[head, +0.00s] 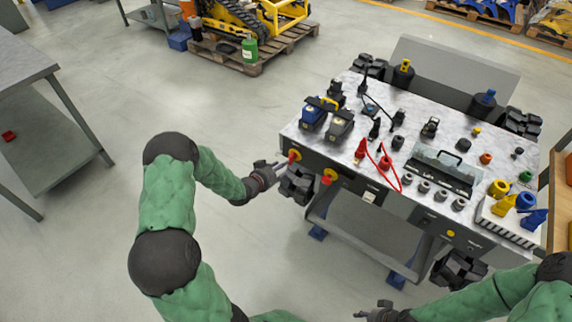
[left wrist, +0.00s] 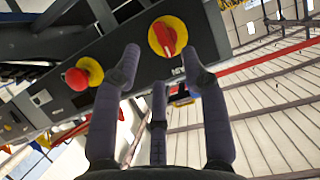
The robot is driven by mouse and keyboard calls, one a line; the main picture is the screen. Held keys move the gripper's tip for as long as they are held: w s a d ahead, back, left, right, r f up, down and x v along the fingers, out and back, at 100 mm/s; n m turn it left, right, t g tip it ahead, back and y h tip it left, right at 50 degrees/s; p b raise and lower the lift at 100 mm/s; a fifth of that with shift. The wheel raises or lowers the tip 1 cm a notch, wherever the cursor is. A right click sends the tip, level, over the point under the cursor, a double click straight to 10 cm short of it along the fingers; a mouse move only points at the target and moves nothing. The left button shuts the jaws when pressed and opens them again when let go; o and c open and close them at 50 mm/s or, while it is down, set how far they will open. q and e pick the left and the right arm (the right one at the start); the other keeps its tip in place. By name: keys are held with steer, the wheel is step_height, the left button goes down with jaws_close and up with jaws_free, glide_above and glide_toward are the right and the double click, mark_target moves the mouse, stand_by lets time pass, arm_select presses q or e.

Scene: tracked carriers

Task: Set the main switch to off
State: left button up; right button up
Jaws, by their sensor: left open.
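The main switch is a red rotary handle on a round yellow plate. In the head view the main switch (head: 294,155) is at the left end of the cart's dark front panel. In the left wrist view the main switch (left wrist: 167,36) is just beyond my fingertips, its handle running nearly up and down the picture. My left gripper (head: 279,168) is open and empty, in front of the switch and close to it. The left wrist view shows its fingers (left wrist: 161,65) spread; contact is not visible. My right gripper (head: 373,311) is at the bottom edge, small and partly cut off.
A red mushroom button (head: 328,176) on yellow is beside the switch; it also shows in the left wrist view (left wrist: 76,79). A red cable (head: 384,165) hangs over the panel edge. The cart top (head: 360,95) is crowded with parts. Floor left of the cart is clear.

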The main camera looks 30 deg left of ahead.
arm_select(q)
steer(key=shift+v, duration=2.7)
steer(key=s+d+f+n+g+h, duration=0.1)
steer(key=s+d+f+g, duration=0.2)
steer(key=d+f, duration=0.45)
steer(key=s+d+f+n+g+h, duration=0.1)
steer(key=s+d+f+g, duration=0.25)
steer(key=d, duration=0.65)
steer(key=s+d+f+g, duration=0.2)
steer(key=s+d, duration=0.3)
steer(key=s, duration=0.3)
steer(key=s+d+f+n+g+h+p, duration=0.1)
steer(key=s+d+f+g, duration=0.2)
steer(key=s+d, duration=0.3)
steer(key=s+g, duration=0.1)
steer(key=s, duration=0.1)
steer(key=shift+s+d+f, duration=0.25)
steer(key=shift+s, duration=0.1)
